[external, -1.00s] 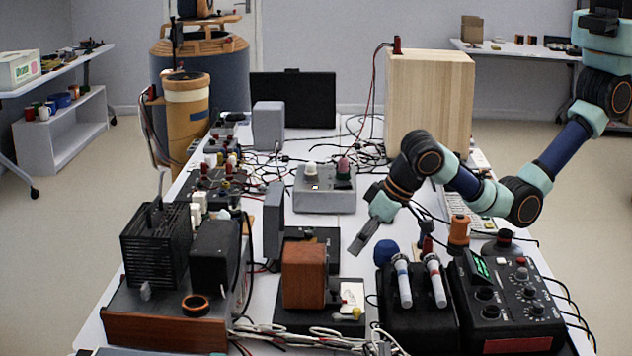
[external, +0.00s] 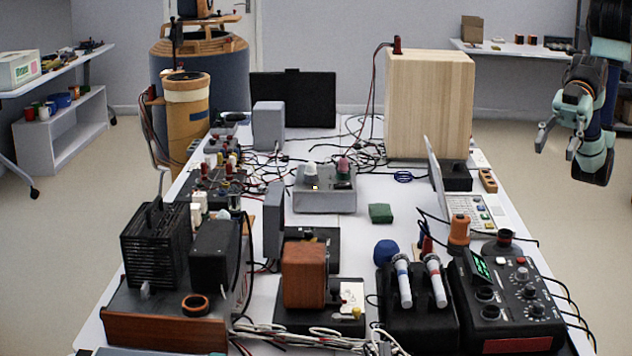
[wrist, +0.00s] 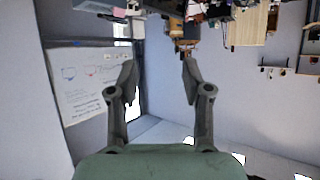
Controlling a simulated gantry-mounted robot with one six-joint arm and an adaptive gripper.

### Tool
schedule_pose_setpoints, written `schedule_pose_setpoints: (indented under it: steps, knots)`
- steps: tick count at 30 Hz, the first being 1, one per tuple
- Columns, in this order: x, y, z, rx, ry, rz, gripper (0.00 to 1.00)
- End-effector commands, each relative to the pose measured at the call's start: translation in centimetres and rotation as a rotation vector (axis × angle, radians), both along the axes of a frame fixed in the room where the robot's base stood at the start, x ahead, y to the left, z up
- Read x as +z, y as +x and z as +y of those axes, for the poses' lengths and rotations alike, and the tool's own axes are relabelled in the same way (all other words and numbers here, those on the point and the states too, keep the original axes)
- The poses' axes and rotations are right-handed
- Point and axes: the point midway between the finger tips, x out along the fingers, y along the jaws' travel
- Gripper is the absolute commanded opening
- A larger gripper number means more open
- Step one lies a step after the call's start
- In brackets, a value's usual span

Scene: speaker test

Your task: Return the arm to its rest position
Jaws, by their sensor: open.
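My arm is folded at the right edge of the external view. My gripper (external: 556,143) hangs off the right side of the table, clear of everything on it. In the wrist view my gripper (wrist: 159,75) has its two fingers spread apart with nothing between them. The wrist view is upside down, with the crowded table at its top edge and a whiteboard (wrist: 88,85) on the wall at left.
The white table (external: 390,237) is crowded with electronics. A tall wooden box (external: 430,105) stands at the back right, and a mixer-like device (external: 510,300) at the front right. Open floor (external: 570,230) lies right of the table. A shelf table (external: 515,48) stands behind.

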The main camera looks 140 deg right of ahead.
Motion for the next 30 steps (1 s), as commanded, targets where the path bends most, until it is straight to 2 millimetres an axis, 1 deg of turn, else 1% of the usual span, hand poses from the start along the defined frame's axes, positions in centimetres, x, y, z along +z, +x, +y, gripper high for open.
schedule_pose_setpoints:
  steps: [1,2,3,5,6,9,12,14,16,30]
  knots:
    - [5.6,0.0,0.0,-0.001,0.000,-0.001,0.49]
    - [7.1,0.0,0.0,-0.001,0.000,-0.001,0.49]
    - [9.2,0.0,-0.1,-0.002,0.000,0.000,0.49]
    - [12.2,0.0,-0.1,-0.003,0.001,0.000,0.49]
    - [14.2,0.0,-0.1,-0.004,0.000,0.000,0.49]
    - [18.5,0.0,-0.1,-0.005,0.001,0.000,0.49]
    - [21.4,0.0,-0.2,-0.005,0.002,0.001,0.49]
    - [22.3,0.1,-0.2,-0.006,0.001,0.001,0.49]
    - [22.8,0.1,-0.2,-0.006,0.001,0.001,0.49]
    - [22.5,0.1,-0.2,-0.006,0.001,0.000,0.49]
